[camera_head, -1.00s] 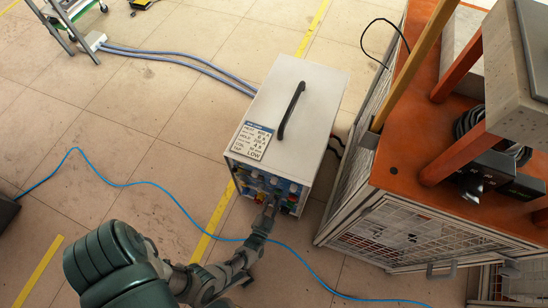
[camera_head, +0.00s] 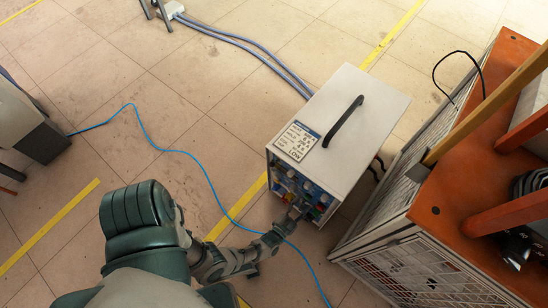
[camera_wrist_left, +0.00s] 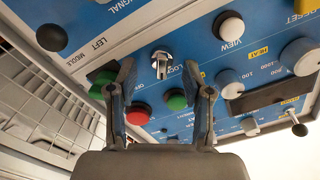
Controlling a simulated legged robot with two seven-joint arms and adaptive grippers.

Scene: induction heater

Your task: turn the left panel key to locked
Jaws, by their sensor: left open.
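The induction heater (camera_head: 335,110) is a white box with a black handle, and its blue front panel (camera_head: 284,185) faces my left arm. In the left wrist view, the silver panel key (camera_wrist_left: 161,64) stands out from the blue panel next to lettering partly hidden by a finger. My left gripper (camera_wrist_left: 160,76) is open, with one fingertip on each side of the key in the picture. I cannot tell whether either touches it. In the head view my left gripper (camera_head: 298,211) is at the panel's lower part and hides some controls. My right gripper is not in view.
A red button (camera_wrist_left: 138,114) and a green button (camera_wrist_left: 177,101) show between the fingers. A white VIEW button (camera_wrist_left: 231,27), a black knob (camera_wrist_left: 51,37) and white dials are nearby. An orange-topped cage (camera_head: 455,210) stands right of the heater. A blue cable (camera_head: 185,153) crosses the floor.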

